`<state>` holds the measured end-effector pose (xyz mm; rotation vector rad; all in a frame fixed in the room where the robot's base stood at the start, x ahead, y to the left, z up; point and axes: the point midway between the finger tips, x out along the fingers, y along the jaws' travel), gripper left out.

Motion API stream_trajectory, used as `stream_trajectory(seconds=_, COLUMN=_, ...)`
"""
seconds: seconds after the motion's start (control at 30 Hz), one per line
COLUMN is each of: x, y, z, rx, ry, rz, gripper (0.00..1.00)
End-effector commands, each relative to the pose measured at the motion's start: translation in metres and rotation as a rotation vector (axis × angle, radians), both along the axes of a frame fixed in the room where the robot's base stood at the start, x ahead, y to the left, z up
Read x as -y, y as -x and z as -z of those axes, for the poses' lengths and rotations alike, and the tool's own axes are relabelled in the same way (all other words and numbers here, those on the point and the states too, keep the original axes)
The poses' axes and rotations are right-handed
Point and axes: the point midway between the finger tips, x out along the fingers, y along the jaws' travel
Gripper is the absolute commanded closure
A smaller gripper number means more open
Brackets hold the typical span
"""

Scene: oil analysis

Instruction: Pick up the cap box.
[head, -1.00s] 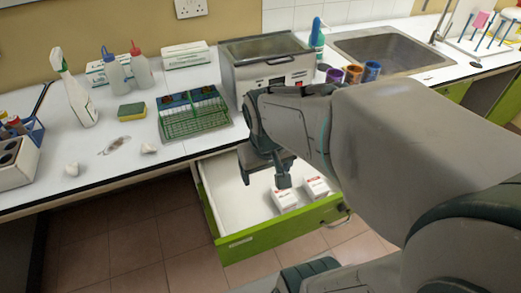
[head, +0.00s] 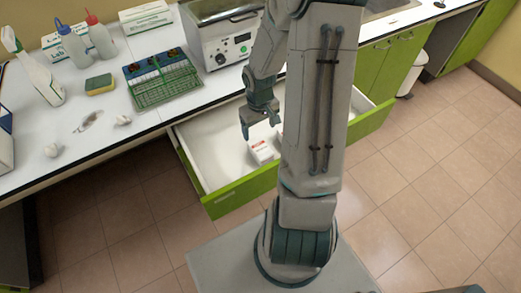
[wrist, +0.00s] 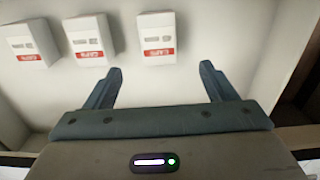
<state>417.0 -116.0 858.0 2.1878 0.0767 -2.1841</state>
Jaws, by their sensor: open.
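Three white cap boxes with red labels show in the wrist view: a left one (wrist: 33,42), a middle one (wrist: 90,37) and a right one (wrist: 157,38). They are in an open green-fronted drawer (head: 248,190). In the head view one cap box (head: 262,150) shows clearly; my arm hides part of the drawer. My gripper (head: 259,127) is over the drawer, open and empty. In the wrist view my gripper (wrist: 161,72) has its two fingers spread, with the right box ahead of the gap between them and apart from both.
The white counter (head: 90,140) borders the drawer at the back. It bears a green wire rack (head: 165,88), a grey water bath (head: 222,35), a sponge (head: 99,85) and bottles. The drawer's left part is bare. Tiled floor (head: 420,190) is open at right.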

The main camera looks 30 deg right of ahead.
Motion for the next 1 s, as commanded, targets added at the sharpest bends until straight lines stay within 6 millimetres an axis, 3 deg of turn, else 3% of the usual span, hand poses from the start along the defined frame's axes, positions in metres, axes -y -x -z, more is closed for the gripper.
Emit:
stream_trajectory(seconds=0.1, x=-0.002, y=0.001, z=0.026, rx=-0.005, ry=-0.003, rz=-0.003, gripper=0.22)
stream_trajectory(seconds=0.3, x=-0.001, y=0.001, z=0.059, rx=-0.004, ry=-0.001, rz=-0.002, gripper=0.22)
stream_trajectory(seconds=0.63, x=0.000, y=0.002, z=0.079, rx=-0.003, ry=0.000, rz=0.001, gripper=0.22)
stream_trajectory(seconds=1.0, x=0.003, y=0.003, z=0.120, rx=-0.003, ry=0.000, rz=0.001, gripper=0.22)
